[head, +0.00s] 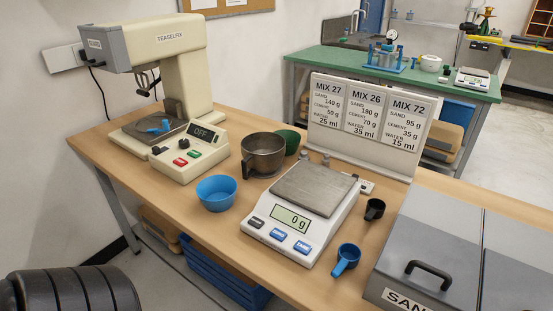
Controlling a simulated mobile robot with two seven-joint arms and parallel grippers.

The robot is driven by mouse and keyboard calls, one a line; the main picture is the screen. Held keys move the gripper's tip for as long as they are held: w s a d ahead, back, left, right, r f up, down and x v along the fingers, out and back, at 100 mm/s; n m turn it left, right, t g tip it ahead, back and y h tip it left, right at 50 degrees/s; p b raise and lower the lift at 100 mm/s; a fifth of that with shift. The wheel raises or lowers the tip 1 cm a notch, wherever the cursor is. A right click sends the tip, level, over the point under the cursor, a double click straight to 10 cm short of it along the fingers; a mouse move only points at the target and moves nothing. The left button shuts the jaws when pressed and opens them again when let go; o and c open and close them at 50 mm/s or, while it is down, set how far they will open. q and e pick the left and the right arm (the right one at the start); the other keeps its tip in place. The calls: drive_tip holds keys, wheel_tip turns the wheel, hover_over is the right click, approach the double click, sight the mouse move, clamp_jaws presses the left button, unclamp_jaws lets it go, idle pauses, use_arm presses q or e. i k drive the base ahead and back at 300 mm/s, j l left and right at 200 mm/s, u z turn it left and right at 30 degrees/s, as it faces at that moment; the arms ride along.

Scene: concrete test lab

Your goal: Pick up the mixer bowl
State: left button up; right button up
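The mixer bowl appears to be the dark grey metal bowl (263,153) on the wooden bench, between the mixer and the scale. It stands upright, and its inside looks empty. A green bowl (290,141) is close behind it to the right and partly hidden. A blue bowl (216,194) stands in front of it to the left. Neither of my grippers is in view.
A scale (304,212) reading 0 g stands right of the bowl. Black (374,209) and blue (346,258) measuring cups sit beside it. A mix board (364,125) stands behind. A lidded grey box (435,255) fills the right. Bare bench (180,205) shows at the front left.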

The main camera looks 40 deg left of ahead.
sight(260, 158)
drive_tip(key=k+j+z, duration=0.25)
drive_tip(key=j, duration=0.2)
drive_tip(key=k+j+z, duration=0.1)
drive_tip(key=j+z, duration=0.15)
drive_tip(key=j, duration=0.15)
drive_tip(key=k+j+z, duration=0.1)
drive_tip(key=j, duration=0.3)
drive_tip(key=k+j+z, duration=0.15)
drive_tip(key=k+j, duration=0.45)
drive_tip(key=j, duration=0.15)
drive_tip(key=k+j, duration=0.3)
drive_tip(key=j+z, duration=0.05)
drive_tip(key=j, duration=0.1)
